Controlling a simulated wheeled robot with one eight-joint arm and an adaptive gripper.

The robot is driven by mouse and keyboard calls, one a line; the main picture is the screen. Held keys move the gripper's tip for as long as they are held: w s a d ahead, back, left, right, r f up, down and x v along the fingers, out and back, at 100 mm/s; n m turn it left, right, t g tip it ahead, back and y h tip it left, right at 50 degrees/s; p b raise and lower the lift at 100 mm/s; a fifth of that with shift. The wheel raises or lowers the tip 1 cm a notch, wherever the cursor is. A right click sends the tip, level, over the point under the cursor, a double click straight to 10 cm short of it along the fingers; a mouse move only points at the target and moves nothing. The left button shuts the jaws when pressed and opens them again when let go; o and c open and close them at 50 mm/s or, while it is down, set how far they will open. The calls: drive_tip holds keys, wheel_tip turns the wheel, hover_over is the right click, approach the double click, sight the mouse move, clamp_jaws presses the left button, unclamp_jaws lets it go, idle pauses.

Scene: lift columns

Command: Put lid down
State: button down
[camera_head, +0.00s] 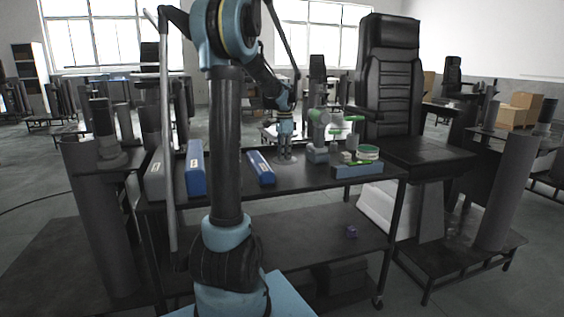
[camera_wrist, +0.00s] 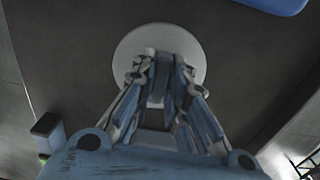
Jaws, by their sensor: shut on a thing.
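The lid is a round pale-grey disc (camera_wrist: 128,55), seen from above in the wrist view under my gripper (camera_wrist: 161,82). My gripper's fingers are closed together over the lid's middle and hide its grip point. In the head view my gripper (camera_head: 286,140) points straight down over the black table top (camera_head: 225,188), with the grey lid (camera_head: 287,159) small and flat just below it. The lid looks level and is at or very near the table surface. I cannot tell whether it touches.
A blue box (camera_head: 262,168) lies left of the lid, and another blue box (camera_head: 195,168) is farther left. A blue tray (camera_head: 357,171) with small items stands at the right, near a green-and-blue device (camera_head: 319,140). A black chair (camera_head: 388,80) is behind.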

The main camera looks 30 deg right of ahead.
drive_tip(key=shift+f, duration=1.35)
drive_tip(key=c, duration=1.6)
unclamp_jaws()
drive_tip(key=shift+f, duration=0.1)
wheel_tip(320, 180, up, 12)
drive_tip(key=shift+r, duration=0.1)
